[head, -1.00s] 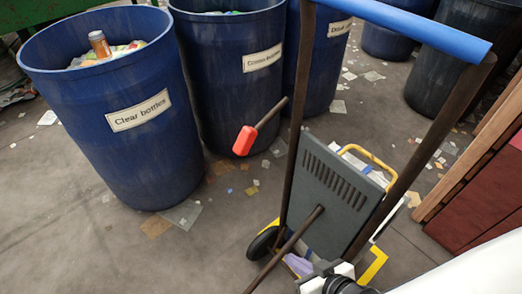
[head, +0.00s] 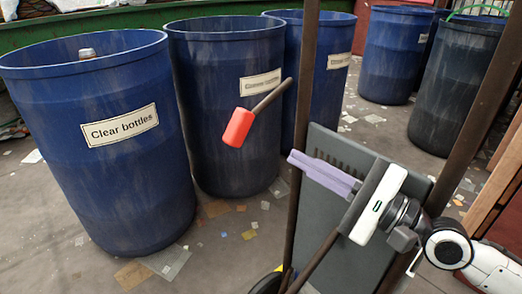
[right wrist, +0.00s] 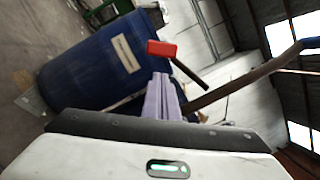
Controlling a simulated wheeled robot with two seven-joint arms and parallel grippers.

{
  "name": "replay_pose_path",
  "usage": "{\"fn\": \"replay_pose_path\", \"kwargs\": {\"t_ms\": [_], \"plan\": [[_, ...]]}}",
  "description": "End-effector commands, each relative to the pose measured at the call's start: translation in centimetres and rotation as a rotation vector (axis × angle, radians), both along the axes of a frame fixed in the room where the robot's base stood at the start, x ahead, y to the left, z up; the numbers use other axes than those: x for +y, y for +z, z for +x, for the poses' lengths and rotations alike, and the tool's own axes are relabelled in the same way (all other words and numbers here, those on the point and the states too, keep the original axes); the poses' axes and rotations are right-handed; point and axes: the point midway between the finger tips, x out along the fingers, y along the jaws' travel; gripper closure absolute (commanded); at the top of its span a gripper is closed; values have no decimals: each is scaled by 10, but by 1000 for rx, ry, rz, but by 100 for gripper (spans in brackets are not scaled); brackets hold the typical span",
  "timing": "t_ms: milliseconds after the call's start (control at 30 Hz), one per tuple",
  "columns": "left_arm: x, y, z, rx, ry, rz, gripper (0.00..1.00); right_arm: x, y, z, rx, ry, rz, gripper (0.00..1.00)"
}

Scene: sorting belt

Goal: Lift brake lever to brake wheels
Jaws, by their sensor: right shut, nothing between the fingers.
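The brake lever has a red block handle (head: 238,128) on a dark shaft (head: 271,97). It slants down to the left beside the cart's left upright (head: 301,130). The red handle also shows in the right wrist view (right wrist: 160,48), above the fingertips, with its shaft running down to the right. My right gripper (head: 293,158) has pale purple fingers, shut and empty. They point left, below and to the right of the red handle, apart from it in the head view. In the right wrist view the fingers (right wrist: 161,80) point toward the handle. My left gripper is out of view.
The cart's grey panel (head: 345,150) stands behind my right gripper. A dark rod (head: 318,262) slants below it. Blue bins stand behind the lever, the nearest labelled "Clear bottles" (head: 110,190). Wooden boards (head: 508,150) are at the right. Litter lies on the floor.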

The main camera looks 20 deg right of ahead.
Motion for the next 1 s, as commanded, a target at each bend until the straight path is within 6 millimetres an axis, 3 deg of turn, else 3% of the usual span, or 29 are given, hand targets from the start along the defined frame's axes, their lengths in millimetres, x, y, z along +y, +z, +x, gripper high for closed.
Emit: {"fn": "replay_pose_path", "kwargs": {"t_ms": [467,1000], "plan": [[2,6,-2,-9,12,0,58,3,4,8,-3,-5,1,100],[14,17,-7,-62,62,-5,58,43,13,71,-3,-1,0,100]]}}
